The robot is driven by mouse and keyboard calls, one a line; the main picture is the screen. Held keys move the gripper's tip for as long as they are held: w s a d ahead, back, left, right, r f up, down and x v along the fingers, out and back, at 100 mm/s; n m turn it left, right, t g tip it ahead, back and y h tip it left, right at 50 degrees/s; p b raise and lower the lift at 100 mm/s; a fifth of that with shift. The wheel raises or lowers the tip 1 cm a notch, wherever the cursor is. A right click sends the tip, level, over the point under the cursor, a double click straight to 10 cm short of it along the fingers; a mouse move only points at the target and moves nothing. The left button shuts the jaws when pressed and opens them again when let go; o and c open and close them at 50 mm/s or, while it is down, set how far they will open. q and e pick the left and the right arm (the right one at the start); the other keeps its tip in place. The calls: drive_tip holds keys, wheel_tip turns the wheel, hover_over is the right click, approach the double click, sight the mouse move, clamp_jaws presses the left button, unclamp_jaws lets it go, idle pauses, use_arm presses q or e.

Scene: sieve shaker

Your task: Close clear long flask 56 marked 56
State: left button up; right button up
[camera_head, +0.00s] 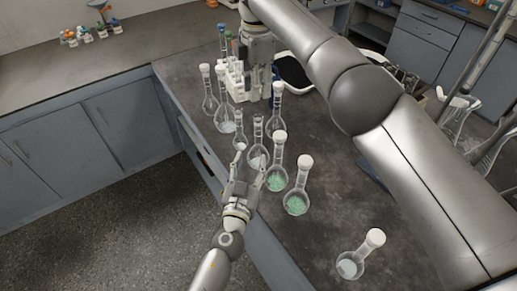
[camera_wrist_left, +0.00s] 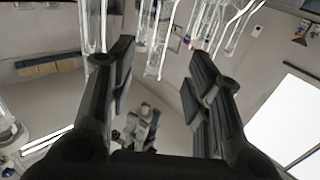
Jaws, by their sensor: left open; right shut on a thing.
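Several clear long-necked flasks stand along the bench, most with white caps. No marking is readable, so I cannot tell which is flask 56. A flask with a dark-marked neck (camera_head: 257,158) stands just beyond my left gripper (camera_head: 250,172). My left gripper is open, low at the bench's front edge; its spread fingers also show in the left wrist view (camera_wrist_left: 160,60), with clear glass necks (camera_wrist_left: 157,38) beyond them. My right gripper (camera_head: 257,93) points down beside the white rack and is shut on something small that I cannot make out.
Two capped flasks with green contents (camera_head: 277,182) (camera_head: 296,204) stand right of the left gripper. A capped clear flask (camera_head: 349,268) stands apart nearer. The white rack (camera_head: 236,82) and a black-lined tray (camera_head: 293,75) lie behind. My right arm crosses above the bench.

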sight(257, 138)
use_arm(q)
drive_tip(key=w, duration=0.4)
drive_tip(key=w+d, duration=0.1)
drive_tip(key=w, duration=0.2)
drive_tip(key=w+d, duration=0.1)
drive_tip(key=w, duration=0.3)
drive_tip(key=shift+w+d, duration=0.1)
drive_tip(key=shift+w, duration=0.2)
clamp_jaws()
